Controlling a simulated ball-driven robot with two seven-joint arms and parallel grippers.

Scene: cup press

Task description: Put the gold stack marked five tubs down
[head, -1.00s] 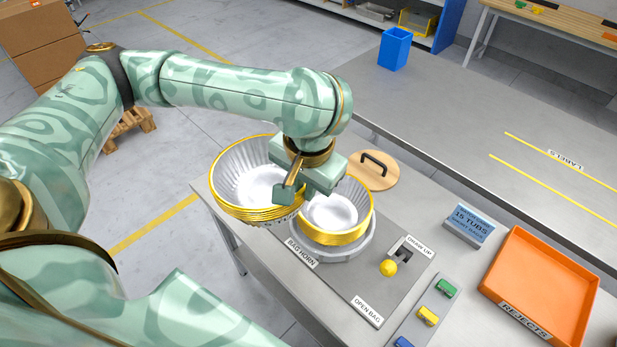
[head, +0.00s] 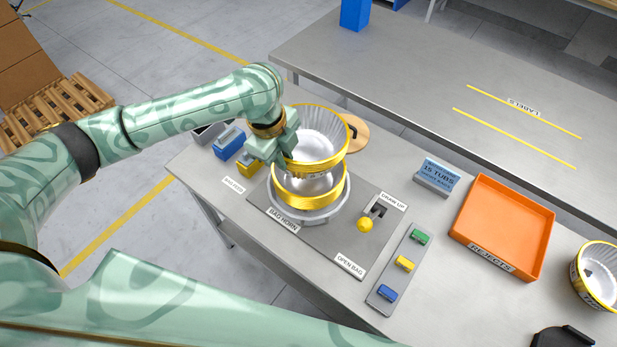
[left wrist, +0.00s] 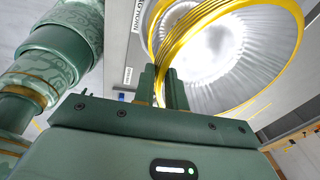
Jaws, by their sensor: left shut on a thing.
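My left gripper (head: 285,148) is shut on the rim of a gold-rimmed stack of pale fluted tubs (head: 322,137). The left wrist view shows the fingers (left wrist: 172,88) gripping the near edge of this stack (left wrist: 225,45), its open mouth visible. The held stack is slightly tilted, above and a little behind a second gold stack (head: 322,197). That lower stack sits inside the grey ring of the bag horn (head: 300,216). The held stack overlaps it in the picture; whether they touch I cannot tell. No mark is readable on the held stack. My right gripper is out of view.
A wooden lid (head: 358,137) lies behind the horn. A yellow knob (head: 365,225) and coloured switches (head: 404,263) are right of it. An orange rejects tray (head: 502,225), a 15 tubs sign (head: 437,178) and another gold-rimmed stack (head: 596,275) stand farther right. Coloured blocks (head: 228,146) are at left.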

